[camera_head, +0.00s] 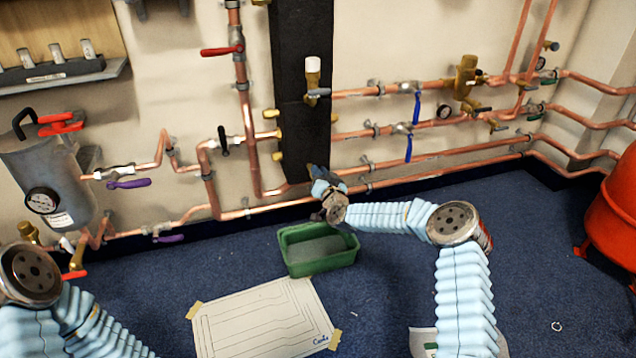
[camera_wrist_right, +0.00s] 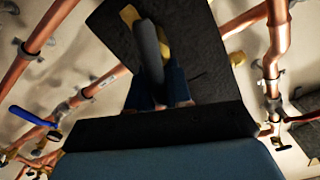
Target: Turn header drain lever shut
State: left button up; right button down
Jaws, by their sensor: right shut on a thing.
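My right gripper (camera_head: 318,174) reaches the lower end of the black vertical header (camera_head: 300,85), in front of the pipes. In the right wrist view, the blue fingers of my right gripper (camera_wrist_right: 160,92) are shut on a dark grey lever (camera_wrist_right: 148,50), which I take for the header drain lever. Brass (camera_wrist_right: 165,45) shows behind it, against the black header (camera_wrist_right: 205,40). In the head view the gripper covers this lever, so its angle to the valve is unclear. My left arm shows at the lower left, but its gripper is out of view.
A green tray (camera_head: 291,262) stands on the blue carpet just below my right gripper. Copper pipes with blue levers (camera_head: 416,108) run along the wall to the right. A taped paper drawing (camera_head: 262,318) lies in front. A red vessel (camera_head: 615,210) stands at the far right.

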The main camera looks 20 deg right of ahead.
pick_arm(q)
jog(key=shift+w+f+b, duration=0.1)
jog(key=shift+f+b, duration=1.4)
jog(key=shift+f, duration=0.55)
pick_arm(e)
jog(key=shift+d+f+m, duration=0.3)
jog(key=shift+f+m, duration=0.15)
jog(key=shift+m, duration=1.85)
jog(key=shift+d+f+m, duration=0.25)
jog(key=shift+f+m, duration=0.2)
jog(key=shift+m, duration=1.85)
jog(key=shift+d+f+m, duration=0.3)
jog(key=shift+f+m, duration=0.15)
jog(key=shift+m, duration=1.85)
jog(key=c, duration=1.1)
grip_release()
jog(key=shift+s, duration=0.1)
pick_arm(q)
notch_tip(320, 180, up, 2)
jog(key=shift+r+p, duration=0.1)
jog(key=shift+p, duration=0.95)
pick_arm(e)
jog(key=s, duration=1.3)
jog(key=shift+s+d, duration=0.2)
jog(key=shift+s, duration=0.1)
